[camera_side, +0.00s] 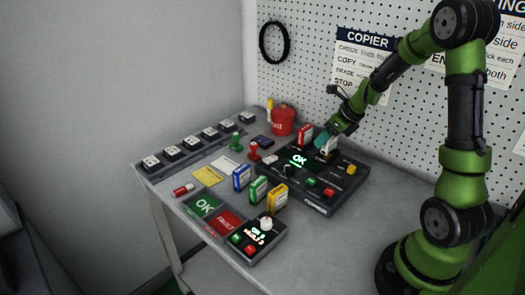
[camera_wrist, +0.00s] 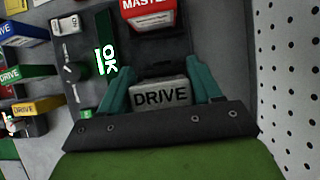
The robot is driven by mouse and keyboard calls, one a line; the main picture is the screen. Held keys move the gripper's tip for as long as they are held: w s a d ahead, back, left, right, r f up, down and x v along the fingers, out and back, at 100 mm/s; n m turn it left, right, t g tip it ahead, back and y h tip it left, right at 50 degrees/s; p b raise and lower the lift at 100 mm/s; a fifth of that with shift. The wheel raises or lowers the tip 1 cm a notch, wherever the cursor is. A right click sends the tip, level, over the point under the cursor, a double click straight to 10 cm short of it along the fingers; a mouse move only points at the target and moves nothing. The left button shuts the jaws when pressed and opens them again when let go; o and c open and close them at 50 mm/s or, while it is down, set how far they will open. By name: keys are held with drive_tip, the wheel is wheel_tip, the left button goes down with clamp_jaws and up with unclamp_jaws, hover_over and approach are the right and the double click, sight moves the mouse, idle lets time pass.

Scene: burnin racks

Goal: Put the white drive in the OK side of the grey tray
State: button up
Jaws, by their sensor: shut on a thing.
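The white drive (camera_wrist: 161,96), labelled DRIVE, is between the teal fingers of my gripper (camera_wrist: 160,88) in the wrist view. My gripper (camera_side: 327,143) is shut on it at the back of the black copier (camera_side: 316,208) in the side view, where the drive (camera_side: 331,147) shows small below the fingers. I cannot tell whether its lower end is still in a slot. The grey tray (camera_side: 187,206) is at the table's front left. Its green OK side (camera_side: 204,205) is left of its red side (camera_side: 228,221), and both look empty.
A red MASTER drive (camera_side: 305,134) stands in the copier beside my gripper; it also shows in the wrist view (camera_wrist: 148,12). Blue (camera_side: 241,177), green (camera_side: 258,189) and yellow (camera_side: 278,196) drives stand between copier and tray. Stamps and a red can (camera_side: 283,121) are behind.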

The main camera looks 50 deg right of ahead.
wheel_tip(320, 180, up, 7)
drive_tip(key=n+g+y, duration=0.2)
drive_tip(key=n+y, duration=0.2)
drive_tip(key=n, duration=0.5)
hover_over(201, 206)
wheel_tip(201, 206, down, 3)
wheel_tip(201, 206, down, 10)
drive_tip(key=shift+r, duration=0.25)
drive_tip(key=o, duration=1.1)
drive_tip(key=shift+f, duration=0.15)
